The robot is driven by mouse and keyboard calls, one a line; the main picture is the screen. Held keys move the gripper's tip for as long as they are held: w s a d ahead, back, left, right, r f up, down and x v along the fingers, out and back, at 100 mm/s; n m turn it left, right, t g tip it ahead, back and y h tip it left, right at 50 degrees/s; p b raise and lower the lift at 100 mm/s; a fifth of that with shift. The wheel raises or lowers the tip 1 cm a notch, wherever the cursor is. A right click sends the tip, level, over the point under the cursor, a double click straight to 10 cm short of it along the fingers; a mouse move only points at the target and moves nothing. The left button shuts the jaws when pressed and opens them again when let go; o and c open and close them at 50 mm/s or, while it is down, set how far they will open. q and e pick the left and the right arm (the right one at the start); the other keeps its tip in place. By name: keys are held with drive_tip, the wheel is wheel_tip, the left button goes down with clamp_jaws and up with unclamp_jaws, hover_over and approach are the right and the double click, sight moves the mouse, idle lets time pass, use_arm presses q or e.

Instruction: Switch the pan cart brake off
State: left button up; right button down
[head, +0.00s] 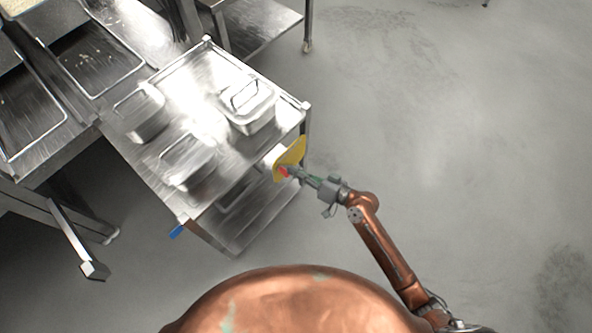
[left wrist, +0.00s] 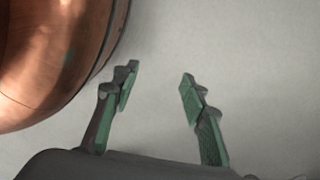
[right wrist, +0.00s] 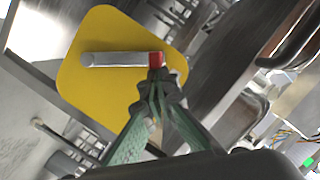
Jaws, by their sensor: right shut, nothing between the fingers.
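The steel pan cart (head: 190,78) stands left of centre in the head view. On its right side is a yellow plate (head: 292,152). In the right wrist view the plate (right wrist: 112,82) carries a grey lever (right wrist: 115,59) with a red tip (right wrist: 155,59); the lever lies roughly level in that picture. My right gripper (right wrist: 158,82) is shut and empty, its fingertips at the red tip; whether they touch it I cannot tell. It also shows in the head view (head: 289,172). My left gripper (left wrist: 158,82) is open and empty over bare floor, seen only in the left wrist view.
Several lidded steel pans stand on the cart, one (head: 247,106) near its right side. A counter with trays (head: 97,60) adjoins on the left. A small blue piece (head: 176,231) sits at the cart's front corner. The floor (head: 440,130) at right is clear.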

drive_tip(key=shift+s+a+f, duration=0.1)
drive_tip(key=shift+s+f, duration=0.05)
use_arm(q)
drive_tip(key=s+f, duration=0.1)
drive_tip(key=s+f+p, duration=0.1)
drive_tip(key=shift+s+a+p, duration=0.1)
drive_tip(key=shift+s+p, duration=0.2)
drive_tip(key=shift+s, duration=0.1)
use_arm(e)
drive_tip(key=s+d+r, duration=0.3)
drive_tip(key=d+r, duration=0.2)
drive_tip(key=d, duration=0.5)
drive_tip(key=shift+d, duration=0.2)
